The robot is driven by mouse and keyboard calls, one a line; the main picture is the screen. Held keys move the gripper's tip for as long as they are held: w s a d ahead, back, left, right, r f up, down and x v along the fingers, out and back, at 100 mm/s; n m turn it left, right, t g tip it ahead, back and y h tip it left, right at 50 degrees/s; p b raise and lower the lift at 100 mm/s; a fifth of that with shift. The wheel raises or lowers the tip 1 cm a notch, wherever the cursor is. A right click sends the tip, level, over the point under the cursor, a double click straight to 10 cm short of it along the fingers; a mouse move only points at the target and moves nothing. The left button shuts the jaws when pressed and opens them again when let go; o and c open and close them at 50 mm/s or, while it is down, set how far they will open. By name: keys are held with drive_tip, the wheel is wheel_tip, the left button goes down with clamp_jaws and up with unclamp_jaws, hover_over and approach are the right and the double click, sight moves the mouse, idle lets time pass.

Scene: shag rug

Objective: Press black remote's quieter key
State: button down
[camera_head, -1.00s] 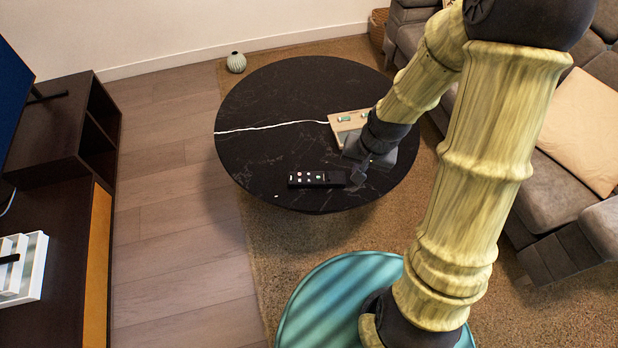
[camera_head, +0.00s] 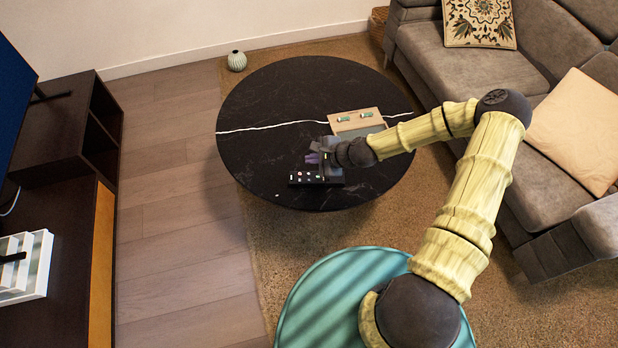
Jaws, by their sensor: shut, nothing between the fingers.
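The black remote (camera_head: 298,180) lies flat near the front edge of the round black table (camera_head: 265,100). A few light and coloured keys show on its left part; I cannot make out which key is the quieter one. My gripper (camera_head: 312,159) is shut and empty, over the table just behind the remote's middle as seen in the head view. The gripper and wrist partly overlap the remote's right part. I cannot tell whether the fingertips touch the remote.
A wooden tray (camera_head: 375,124) with small greenish items sits on the table behind my wrist. A small white bit lies left of the remote. A grey sofa (camera_head: 430,70) stands right, a dark TV cabinet (camera_head: 65,135) left. The table's left half is clear.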

idle(0.3)
drive_tip(key=b, duration=0.6)
hover_over(312, 182)
wheel_tip(312, 182, down, 7)
drive_tip(key=shift+w+r, duration=0.1)
drive_tip(key=shift+f+b, duration=0.65)
drive_tip(key=shift+f, duration=0.35)
drive_tip(key=shift+f, duration=0.1)
idle(0.8)
drive_tip(key=shift+d+f, duration=0.1)
drive_tip(key=shift+f, duration=0.3)
